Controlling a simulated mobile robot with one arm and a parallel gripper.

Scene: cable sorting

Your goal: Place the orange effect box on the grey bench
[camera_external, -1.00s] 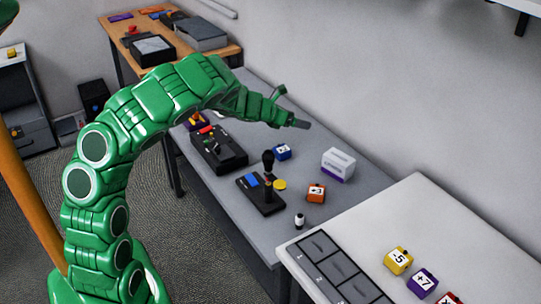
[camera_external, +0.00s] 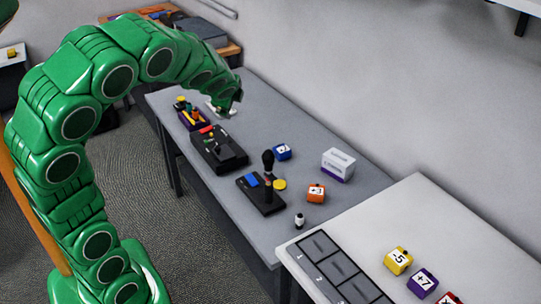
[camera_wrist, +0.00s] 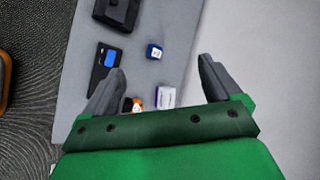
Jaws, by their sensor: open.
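The orange effect box (camera_external: 316,194), marked with a 3, sits on the grey bench (camera_external: 300,225) between a black joystick unit and a white and purple box. In the wrist view the orange box (camera_wrist: 138,103) shows only partly, beside my left finger and behind my gripper's edge. My gripper (camera_wrist: 161,66) is open with nothing between its fingers. In the external view my gripper (camera_external: 221,107) is above the far part of the grey bench, well away from the orange box; its fingers are mostly hidden by the arm.
The bench's back strip is clear.

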